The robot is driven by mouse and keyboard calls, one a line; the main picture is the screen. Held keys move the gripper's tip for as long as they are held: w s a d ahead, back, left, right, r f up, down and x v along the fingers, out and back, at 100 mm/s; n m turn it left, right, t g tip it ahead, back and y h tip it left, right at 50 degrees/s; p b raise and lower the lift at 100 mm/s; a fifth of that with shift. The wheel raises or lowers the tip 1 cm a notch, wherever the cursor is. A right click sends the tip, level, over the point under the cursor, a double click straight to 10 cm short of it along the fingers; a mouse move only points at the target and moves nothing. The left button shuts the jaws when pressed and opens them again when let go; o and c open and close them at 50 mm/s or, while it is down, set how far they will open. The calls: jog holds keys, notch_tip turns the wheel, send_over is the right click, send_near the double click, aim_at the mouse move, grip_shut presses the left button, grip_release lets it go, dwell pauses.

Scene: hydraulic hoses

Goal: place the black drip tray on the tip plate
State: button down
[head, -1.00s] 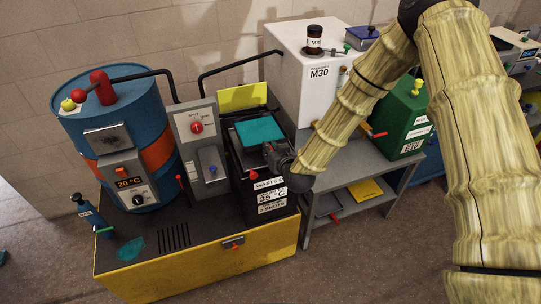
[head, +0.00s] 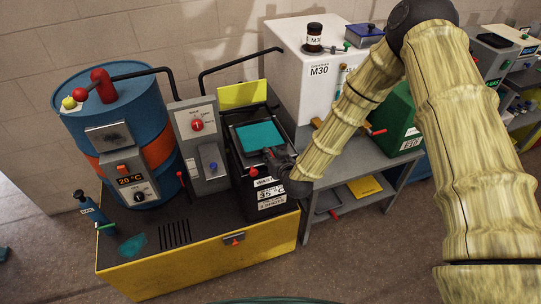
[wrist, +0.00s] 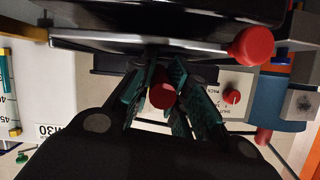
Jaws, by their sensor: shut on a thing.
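The black drip tray (head: 249,156) shows a teal surface inside its dark rim, in the middle of the head view. It is over the top of the black waste box (head: 270,199), and looks close to level. My gripper (head: 273,155) is at the tray's near right edge, shut on it. In the wrist view the padded fingers (wrist: 160,92) have a red cylinder between them; the grip is partly hidden. I cannot tell the tip plate apart from the dark top of the waste box, and cannot tell whether the tray touches it.
A grey control panel (head: 199,148) and a blue drum (head: 119,107) stand left of the waste box. A lime plate (head: 242,95) stands behind it. The white M30 container (head: 311,76) and a grey shelf (head: 366,166) are to the right. A black hose arches behind.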

jog(key=shift+s+f, duration=0.15)
jog(key=shift+f, duration=0.2)
jog(key=c, duration=1.4)
grip_release()
jog(key=shift+f, duration=0.15)
jog(key=shift+s+f, duration=0.15)
jog(key=shift+d+r+p, duration=0.1)
jog(key=shift+r+p, duration=0.25)
jog(key=shift+r, duration=0.3)
jog(key=shift+s+d+b, duration=0.1)
jog(key=shift+s+b, duration=0.2)
jog(key=b+v, duration=0.1)
jog(key=v, duration=0.2)
jog(key=b+v, duration=0.1)
jog(key=v, duration=0.3)
jog(key=r+v, duration=0.1)
jog(key=v, duration=0.3)
jog(key=shift+w+b, duration=0.15)
jog(key=shift+b, duration=0.25)
